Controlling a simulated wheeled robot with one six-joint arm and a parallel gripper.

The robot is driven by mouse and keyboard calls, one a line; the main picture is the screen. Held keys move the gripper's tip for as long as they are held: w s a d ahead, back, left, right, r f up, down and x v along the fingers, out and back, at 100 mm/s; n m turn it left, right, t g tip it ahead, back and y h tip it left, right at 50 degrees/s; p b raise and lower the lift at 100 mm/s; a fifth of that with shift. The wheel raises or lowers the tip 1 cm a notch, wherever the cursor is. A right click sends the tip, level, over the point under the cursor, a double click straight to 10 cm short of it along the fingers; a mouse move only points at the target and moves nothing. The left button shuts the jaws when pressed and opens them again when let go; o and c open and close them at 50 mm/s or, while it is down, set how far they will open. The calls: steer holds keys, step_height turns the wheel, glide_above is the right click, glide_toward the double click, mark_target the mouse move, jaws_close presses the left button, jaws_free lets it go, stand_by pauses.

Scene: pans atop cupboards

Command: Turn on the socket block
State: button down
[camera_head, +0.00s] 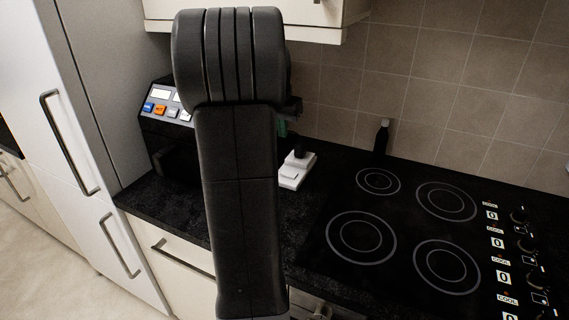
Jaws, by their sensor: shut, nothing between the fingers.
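The white socket block (296,170) lies on the dark worktop, right of my arm and left of the hob. My arm stands upright across the left middle of the view. My gripper (291,108) is mostly hidden behind the arm; only a dark part shows at its right edge, above the block in the picture. It is shut and empty.
A black appliance (161,121) with coloured buttons stands left of my arm, partly hidden by it. The black hob (403,222) fills the right of the worktop. A wall cupboard (310,14) hangs above.

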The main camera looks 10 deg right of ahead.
steer(key=p, duration=0.1)
glide_toward(288, 171)
steer(key=x, duration=0.3)
steer(key=a+x, duration=0.1)
steer(key=x, duration=0.1)
steer(key=shift+w+d+f, duration=0.1)
steer(key=shift+w+f, duration=0.1)
steer(key=shift+w, duration=0.2)
steer(key=shift+f, duration=0.45)
steer(key=shift+w+f+b, duration=0.1)
steer(key=shift+f+b, duration=0.4)
steer(key=shift+f, duration=0.05)
steer(key=shift+r, duration=0.25)
steer(key=shift+s+d+r+p, duration=0.3)
steer(key=shift+s+d, duration=0.15)
steer(key=shift+d, duration=0.05)
